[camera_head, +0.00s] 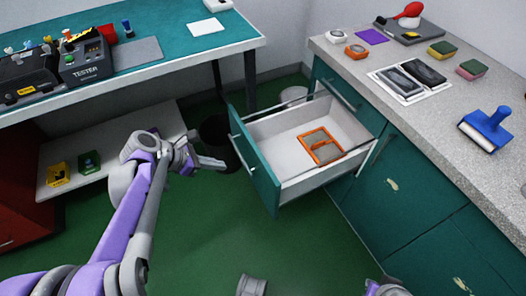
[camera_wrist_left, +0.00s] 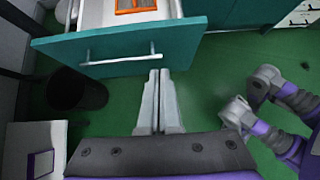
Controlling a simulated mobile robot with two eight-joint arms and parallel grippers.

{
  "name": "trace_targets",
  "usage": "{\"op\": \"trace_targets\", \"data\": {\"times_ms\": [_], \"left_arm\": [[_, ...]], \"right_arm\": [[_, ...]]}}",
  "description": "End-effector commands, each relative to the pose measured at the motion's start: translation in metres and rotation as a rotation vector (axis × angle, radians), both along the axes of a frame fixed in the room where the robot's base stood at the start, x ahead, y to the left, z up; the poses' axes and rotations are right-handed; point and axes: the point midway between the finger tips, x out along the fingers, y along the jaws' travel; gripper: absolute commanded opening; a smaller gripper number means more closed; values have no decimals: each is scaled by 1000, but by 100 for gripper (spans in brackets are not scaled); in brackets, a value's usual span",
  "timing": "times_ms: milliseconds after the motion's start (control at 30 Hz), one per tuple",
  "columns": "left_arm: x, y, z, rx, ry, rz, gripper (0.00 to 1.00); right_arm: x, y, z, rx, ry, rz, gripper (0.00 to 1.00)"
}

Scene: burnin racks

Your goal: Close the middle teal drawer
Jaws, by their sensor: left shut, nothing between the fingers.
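The middle teal drawer (camera_head: 255,168) is pulled well out of the teal cabinet, below a shut upper drawer. Its front with a bar handle (camera_head: 241,153) faces left, and an orange-framed item (camera_head: 320,147) lies inside on the white bottom. My left gripper (camera_head: 224,164) is shut and empty, just left of the drawer front. In the left wrist view, the shut fingers (camera_wrist_left: 159,74) point at the teal front (camera_wrist_left: 185,46), close to the handle (camera_wrist_left: 120,61). Whether they touch it I cannot tell. Grey parts of my right arm show at the bottom, but its fingers are not distinguishable.
A teal workbench (camera_head: 170,65) with a tester stands at the left, over a low white shelf (camera_head: 115,150). A dark bin (camera_head: 215,130) stands behind my left gripper. Green floor is clear in front.

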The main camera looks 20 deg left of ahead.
Motion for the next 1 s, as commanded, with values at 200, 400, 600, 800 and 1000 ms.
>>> {"op": "trace_targets", "data": {"times_ms": [200, 400, 600, 800, 1000], "left_arm": [[12, -10, -17, -10, 3, 4, 0], [35, -30, -49, -8, 3, 3, 0], [57, -49, -75, -8, 3, 2, 0], [78, -66, -71, -7, 2, 4, 0], [84, -71, -70, -7, 2, 6, 0]], "right_arm": [[1, 0, -10, 0, 4, 0, 0], [2, 0, -27, 0, 9, 0, 0], [4, 0, -41, 0, 14, 0, 0], [5, 0, -45, 0, 15, 0, 0], [5, 0, -46, 0, 15, 0, 0]]}}
